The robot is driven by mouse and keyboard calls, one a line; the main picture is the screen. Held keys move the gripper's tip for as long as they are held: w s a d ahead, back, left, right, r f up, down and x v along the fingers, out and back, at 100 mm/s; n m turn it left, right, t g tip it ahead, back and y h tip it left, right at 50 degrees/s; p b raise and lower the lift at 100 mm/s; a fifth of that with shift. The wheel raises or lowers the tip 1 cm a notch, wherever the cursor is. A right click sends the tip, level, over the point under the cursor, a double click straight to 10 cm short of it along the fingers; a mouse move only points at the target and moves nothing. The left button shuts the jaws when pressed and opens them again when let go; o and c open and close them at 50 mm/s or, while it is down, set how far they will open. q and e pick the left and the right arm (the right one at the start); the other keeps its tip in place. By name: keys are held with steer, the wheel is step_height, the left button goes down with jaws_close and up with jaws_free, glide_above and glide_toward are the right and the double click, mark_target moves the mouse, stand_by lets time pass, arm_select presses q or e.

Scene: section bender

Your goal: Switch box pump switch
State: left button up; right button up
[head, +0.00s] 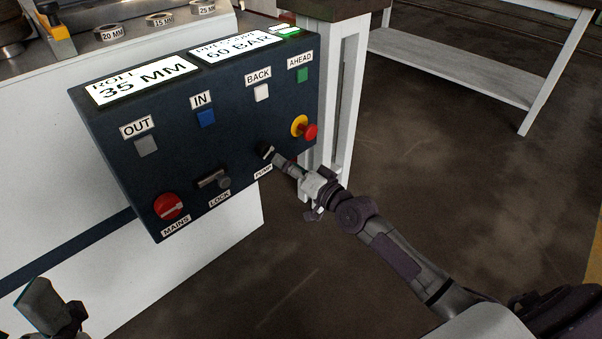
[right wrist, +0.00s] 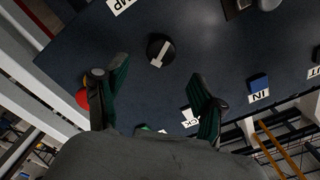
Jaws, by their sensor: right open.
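The dark switch box (head: 232,130) slopes on the front of the white machine. The pump switch (head: 266,152) is a black knob with a white mark, above the PUMP label (head: 263,171) low on the panel. In the right wrist view the knob (right wrist: 160,50) sits just beyond and between the fingertips, its white mark slanted. My right gripper (head: 281,161) is at the switch from the lower right. In the right wrist view it (right wrist: 160,75) is open and empty. Part of my left gripper (head: 45,305) shows at the lower left, its jaws unclear.
The red mains switch (head: 169,207) and lock (head: 212,180) are left of the pump switch. A red emergency button (head: 309,132) on yellow is close to its right. OUT, IN, BACK and AHEAD buttons lie above. A white bench (head: 460,70) stands behind right.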

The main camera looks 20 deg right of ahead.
steer(key=v, duration=0.5)
stand_by(0.3)
